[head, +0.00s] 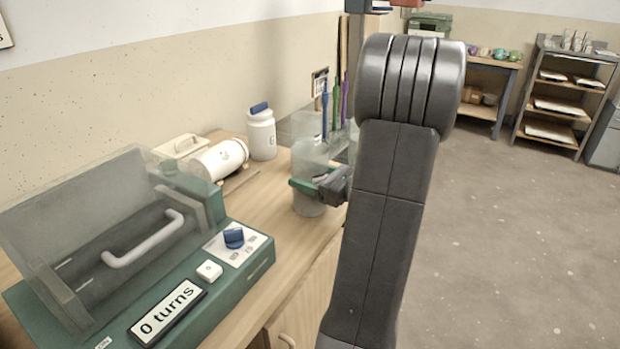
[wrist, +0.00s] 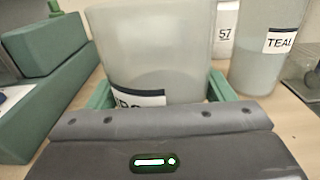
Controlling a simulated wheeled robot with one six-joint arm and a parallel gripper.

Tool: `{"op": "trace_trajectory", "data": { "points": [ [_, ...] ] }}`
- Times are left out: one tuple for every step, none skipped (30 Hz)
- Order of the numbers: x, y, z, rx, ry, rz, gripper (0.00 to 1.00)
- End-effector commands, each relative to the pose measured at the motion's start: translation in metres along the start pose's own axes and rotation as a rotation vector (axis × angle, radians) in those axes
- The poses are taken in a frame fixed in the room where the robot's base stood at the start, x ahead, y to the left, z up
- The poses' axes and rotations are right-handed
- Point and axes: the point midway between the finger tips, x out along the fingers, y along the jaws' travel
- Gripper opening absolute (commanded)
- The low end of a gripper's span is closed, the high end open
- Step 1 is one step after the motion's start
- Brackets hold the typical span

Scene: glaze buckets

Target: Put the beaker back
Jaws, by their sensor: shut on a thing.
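A frosted, translucent beaker (head: 311,208) is at the right end of the wooden bench in the head view. In the wrist view the beaker (wrist: 155,50) fills the upper middle, upright, with a white and dark label low on its side, partly hidden by my gripper. My gripper (head: 316,188) comes in from the right with its green fingers around the beaker. In the wrist view the fingers of my gripper (wrist: 162,92) press on both sides of it. I cannot tell whether its base touches the bench.
A second beaker (wrist: 262,65) labelled "TEAL" stands behind right. Tall coloured tools (head: 336,105) rise behind the held beaker. A lidded white jar (head: 262,135), a white cylinder (head: 219,159) and a green machine (head: 130,250) reading "0 turns" occupy the bench (head: 262,215). Floor is clear at right.

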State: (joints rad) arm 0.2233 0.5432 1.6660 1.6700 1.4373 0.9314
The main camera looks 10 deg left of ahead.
Motion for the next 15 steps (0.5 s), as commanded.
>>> {"op": "trace_trajectory", "data": {
  "points": [
    [0.0001,-0.0001,0.0020,-0.003,-0.002,0.000,0.34],
    [0.0001,-0.0001,0.0023,-0.003,-0.002,0.000,0.34],
    [0.0001,-0.0001,0.0024,-0.003,-0.002,0.000,0.34],
    [0.0001,-0.0001,0.0024,-0.002,-0.002,0.000,0.34],
    [0.0001,-0.0001,0.0023,-0.002,-0.002,0.000,0.34],
    [0.0001,-0.0001,0.0017,-0.002,-0.002,0.000,0.34],
    [0.0001,-0.0001,0.0009,-0.002,-0.002,0.000,0.34],
    [0.0001,-0.0001,-0.0001,-0.002,-0.002,0.000,0.34],
    [0.0001,-0.0001,-0.0014,-0.001,-0.002,0.000,0.34],
    [0.0000,0.0000,-0.0018,-0.001,-0.001,0.000,0.79],
    [0.0000,0.0001,-0.0014,-0.001,-0.001,0.000,0.85],
    [0.0000,0.0001,-0.0014,-0.001,-0.001,0.000,0.92],
    [0.0000,0.0001,-0.0014,-0.001,-0.001,0.000,0.97],
    [0.0000,0.0001,-0.0014,-0.001,-0.001,0.000,0.97],
    [0.0000,0.0001,-0.0014,-0.001,-0.001,0.000,0.97]
  ]
}}
